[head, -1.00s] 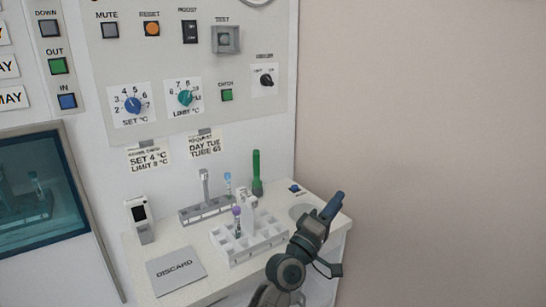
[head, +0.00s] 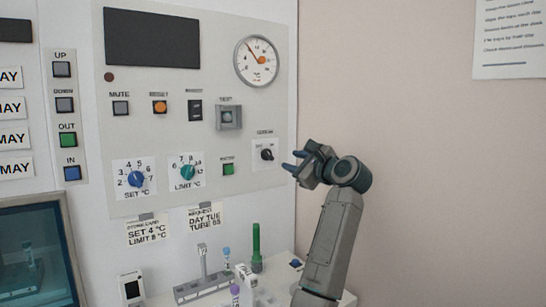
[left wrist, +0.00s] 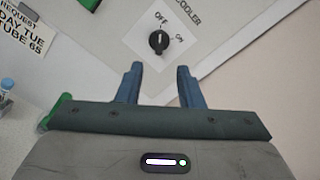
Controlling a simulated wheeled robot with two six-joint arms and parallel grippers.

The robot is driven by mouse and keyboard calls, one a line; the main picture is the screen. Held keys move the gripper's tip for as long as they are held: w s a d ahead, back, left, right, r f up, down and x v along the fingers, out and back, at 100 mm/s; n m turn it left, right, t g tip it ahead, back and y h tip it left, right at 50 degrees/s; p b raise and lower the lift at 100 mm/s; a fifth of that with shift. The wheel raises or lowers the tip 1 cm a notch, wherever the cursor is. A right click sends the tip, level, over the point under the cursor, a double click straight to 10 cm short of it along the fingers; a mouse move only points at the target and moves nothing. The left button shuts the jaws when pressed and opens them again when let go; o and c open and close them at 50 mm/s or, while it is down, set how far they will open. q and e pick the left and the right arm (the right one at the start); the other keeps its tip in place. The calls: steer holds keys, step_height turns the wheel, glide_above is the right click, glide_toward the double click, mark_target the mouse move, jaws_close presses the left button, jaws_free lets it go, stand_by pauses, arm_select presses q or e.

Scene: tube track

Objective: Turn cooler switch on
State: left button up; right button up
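The black cooler switch knob (head: 267,154) sits on a white plate at the right edge of the wall panel. In the left wrist view the knob (left wrist: 158,42) shows below the word COOLER, with OFF above it and ON to its right. Its white mark points up towards OFF. My left gripper (head: 291,161) is just right of the switch plate in the head view, apart from the knob. In the left wrist view its two blue fingers (left wrist: 160,82) are spread and empty, with the knob ahead of the gap between them. My right gripper is not in view.
The panel also carries a blue SET knob (head: 136,179), a teal LIMIT knob (head: 187,172), several buttons and a round gauge (head: 256,61). Below stands a bench with a tube rack (head: 203,288) and a green tube (head: 256,247).

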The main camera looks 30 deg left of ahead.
mark_target(270, 155)
arm_select(q)
steer(key=p+x, duration=0.2)
steer(key=x, duration=0.7)
steer(key=shift+a+p, duration=0.1)
steer(key=shift+p, duration=0.2)
steer(key=shift+w+a, duration=0.25)
steer(key=shift+a, duration=0.4)
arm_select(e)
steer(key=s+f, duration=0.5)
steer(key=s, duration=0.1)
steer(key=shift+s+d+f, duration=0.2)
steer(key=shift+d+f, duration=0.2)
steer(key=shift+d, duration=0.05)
arm_select(q)
jaws_close()
